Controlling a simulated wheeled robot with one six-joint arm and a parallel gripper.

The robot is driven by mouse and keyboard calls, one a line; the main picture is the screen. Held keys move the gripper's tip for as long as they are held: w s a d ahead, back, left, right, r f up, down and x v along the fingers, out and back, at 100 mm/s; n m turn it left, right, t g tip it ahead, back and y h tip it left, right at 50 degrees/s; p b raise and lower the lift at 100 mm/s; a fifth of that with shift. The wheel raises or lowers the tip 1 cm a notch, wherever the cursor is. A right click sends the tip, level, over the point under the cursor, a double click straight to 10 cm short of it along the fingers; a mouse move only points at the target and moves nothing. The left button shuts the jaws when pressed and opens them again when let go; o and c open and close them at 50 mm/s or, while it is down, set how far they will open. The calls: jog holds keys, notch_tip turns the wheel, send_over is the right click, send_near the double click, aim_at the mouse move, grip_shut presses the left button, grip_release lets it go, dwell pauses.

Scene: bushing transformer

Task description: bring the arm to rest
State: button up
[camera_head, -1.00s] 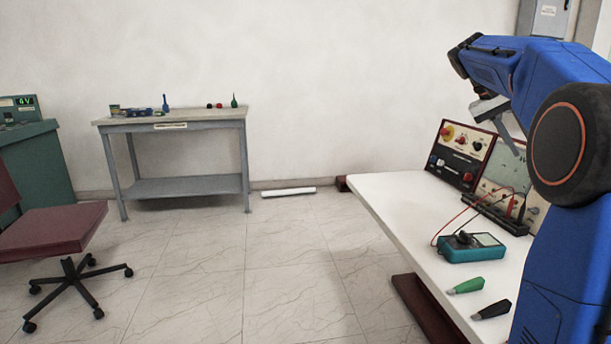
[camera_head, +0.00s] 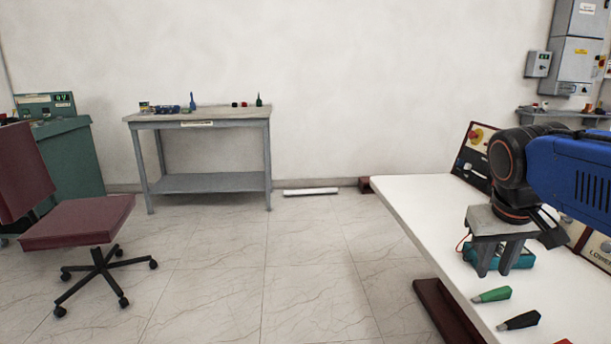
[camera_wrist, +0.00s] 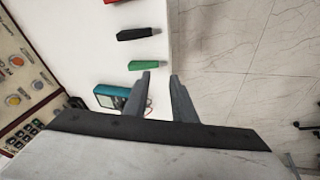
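My gripper (camera_head: 498,262) hangs fingers down over the white table at the right of the head view. In the wrist view my gripper (camera_wrist: 161,75) has its two fingers apart with nothing between them. The blue arm behind it reaches in from the right edge. A teal meter (camera_head: 524,257) is partly hidden behind the fingers; the wrist view also shows the meter (camera_wrist: 112,96) beside a finger.
Control panels (camera_head: 473,155) stand along the table's far side, partly hidden by my arm. A grey workbench (camera_head: 198,122) with small tools stands at the wall. A dark red chair (camera_head: 78,222) is at left. The tiled floor (camera_head: 310,265) between is clear.

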jog(key=s+a+f+n+t+y, duration=0.1)
jog(key=s+a+f+y, duration=0.1)
jog(key=s+a+f, duration=0.5)
notch_tip(320, 180, down, 5)
jog(key=s, duration=0.2)
jog(key=shift+s+a+n+t, duration=0.25)
jog(key=shift+s+n+t, duration=0.05)
jog(key=shift+s, duration=0.05)
jog(key=shift+f, duration=0.1)
